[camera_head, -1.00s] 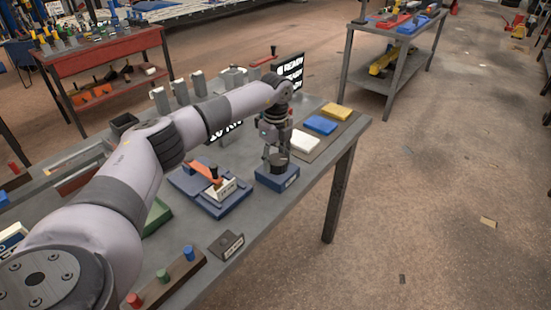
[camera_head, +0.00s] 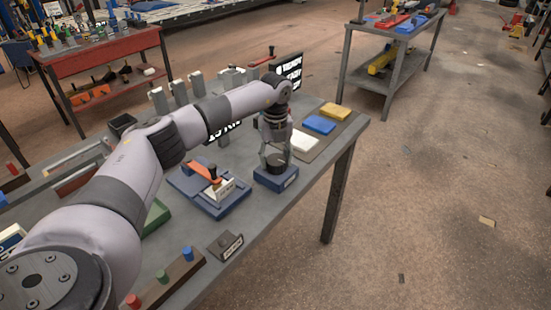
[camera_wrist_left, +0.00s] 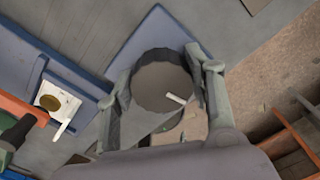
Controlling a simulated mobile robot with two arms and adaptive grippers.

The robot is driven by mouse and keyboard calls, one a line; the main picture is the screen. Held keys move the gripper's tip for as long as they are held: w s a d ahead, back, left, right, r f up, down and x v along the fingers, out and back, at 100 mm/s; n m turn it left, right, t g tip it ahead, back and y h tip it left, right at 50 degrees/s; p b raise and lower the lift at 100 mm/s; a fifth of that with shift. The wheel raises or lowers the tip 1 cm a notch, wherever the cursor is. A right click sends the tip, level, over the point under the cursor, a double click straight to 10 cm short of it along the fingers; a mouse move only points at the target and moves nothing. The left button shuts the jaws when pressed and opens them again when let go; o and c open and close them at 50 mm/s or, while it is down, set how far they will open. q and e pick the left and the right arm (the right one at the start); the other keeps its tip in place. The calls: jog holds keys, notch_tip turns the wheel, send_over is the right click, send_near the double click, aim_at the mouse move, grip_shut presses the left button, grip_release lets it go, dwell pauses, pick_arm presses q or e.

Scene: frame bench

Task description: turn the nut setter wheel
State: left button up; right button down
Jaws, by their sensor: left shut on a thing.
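The nut setter wheel (camera_head: 273,167) is a dark round knob on a blue base block (camera_head: 275,180) near the bench's front right edge. In the left wrist view the wheel (camera_wrist_left: 158,76) shows from above with a white mark near its lower right rim. My left gripper (camera_head: 275,156) points down over the wheel. Its two fingers sit on opposite sides of the wheel's rim in the left wrist view (camera_wrist_left: 163,82), shut on it. My right gripper is in neither view.
A blue fixture with an orange lever (camera_head: 203,171) stands just left of the wheel's base. White, blue (camera_head: 319,124) and yellow blocks lie on a board behind it. A small dark labelled block (camera_head: 226,245) and a strip with coloured pegs (camera_head: 172,277) lie nearer.

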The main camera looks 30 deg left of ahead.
aim_at(276, 158)
pick_arm(q)
jog(key=o, duration=1)
jog(key=shift+o, duration=0.8)
jog(key=shift+r, duration=0.1)
notch_tip(276, 158, up, 12)
